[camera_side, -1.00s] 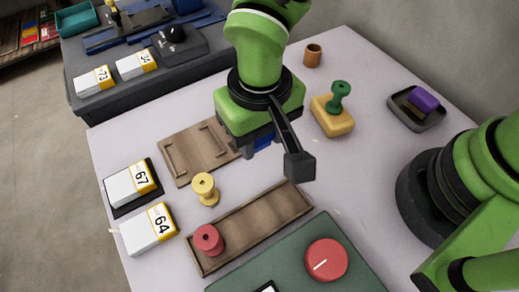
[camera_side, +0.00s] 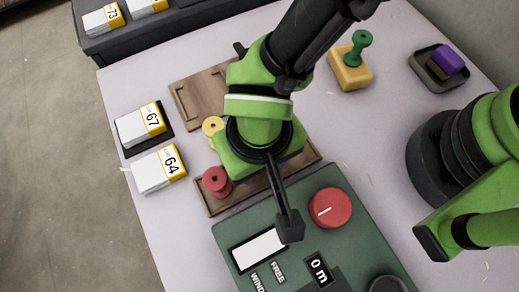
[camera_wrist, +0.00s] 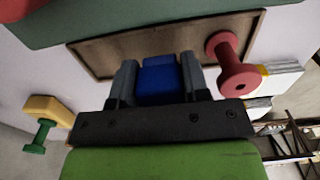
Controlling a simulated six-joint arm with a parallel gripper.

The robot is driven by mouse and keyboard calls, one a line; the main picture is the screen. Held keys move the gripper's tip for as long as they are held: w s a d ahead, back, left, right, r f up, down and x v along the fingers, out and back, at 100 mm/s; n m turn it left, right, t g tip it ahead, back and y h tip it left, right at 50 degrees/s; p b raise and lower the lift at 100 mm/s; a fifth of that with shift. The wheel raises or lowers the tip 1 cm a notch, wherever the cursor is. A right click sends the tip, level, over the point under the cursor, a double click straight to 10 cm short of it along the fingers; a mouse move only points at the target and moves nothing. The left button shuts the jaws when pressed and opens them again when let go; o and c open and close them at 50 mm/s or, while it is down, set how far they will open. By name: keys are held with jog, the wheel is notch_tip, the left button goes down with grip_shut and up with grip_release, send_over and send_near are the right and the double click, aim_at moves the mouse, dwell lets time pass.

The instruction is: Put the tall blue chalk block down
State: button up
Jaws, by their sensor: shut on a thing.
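My gripper (camera_wrist: 160,72) is shut on the tall blue chalk block (camera_wrist: 160,82), which sits between its two grey fingers in the wrist view. The block is over or in the long brown wooden tray (camera_wrist: 92,52); I cannot tell whether it touches the tray floor. In the side view my green wrist hides the block and the fingers, above the middle of the tray (camera_side: 214,206). A red spool (camera_side: 217,182) stands at the tray's left end, and shows right of the gripper in the wrist view (camera_wrist: 236,72).
A yellow spool (camera_side: 211,126) is partly hidden behind my wrist, near a wooden board (camera_side: 193,104). A green panel with a red knob (camera_side: 330,208) lies in front of the tray. White blocks marked 67 (camera_side: 140,124) and 64 (camera_side: 158,170) lie left. A yellow block (camera_side: 349,72) carries a green knob.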

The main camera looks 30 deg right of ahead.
jog(key=shift+f, duration=0.8)
jog(key=shift+f, duration=0.15)
jog(key=o, duration=0.9)
